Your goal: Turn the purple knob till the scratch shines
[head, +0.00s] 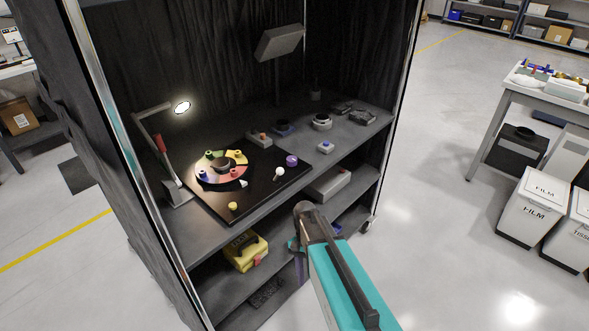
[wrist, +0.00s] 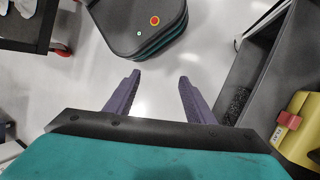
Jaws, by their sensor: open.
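The purple knob (head: 291,160) is at the right corner of a black board (head: 262,198) on the upper shelf of a dark cabinet. A round disc with coloured sectors and small coloured knobs (head: 222,168) is on the same board. A white knob (head: 279,173) and a yellow knob (head: 233,206) are also there. No scratch can be made out. My gripper (wrist: 160,78) is open and empty, its two purple fingers spread over the floor. In the head view my arm is in front of the cabinet, low and apart from the knob.
A lit lamp (head: 182,107) stands left of the board. Small devices (head: 321,121) stand behind the board. A yellow case (head: 246,250) is on the lower shelf and also in the wrist view (wrist: 301,130). Open floor lies to the right.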

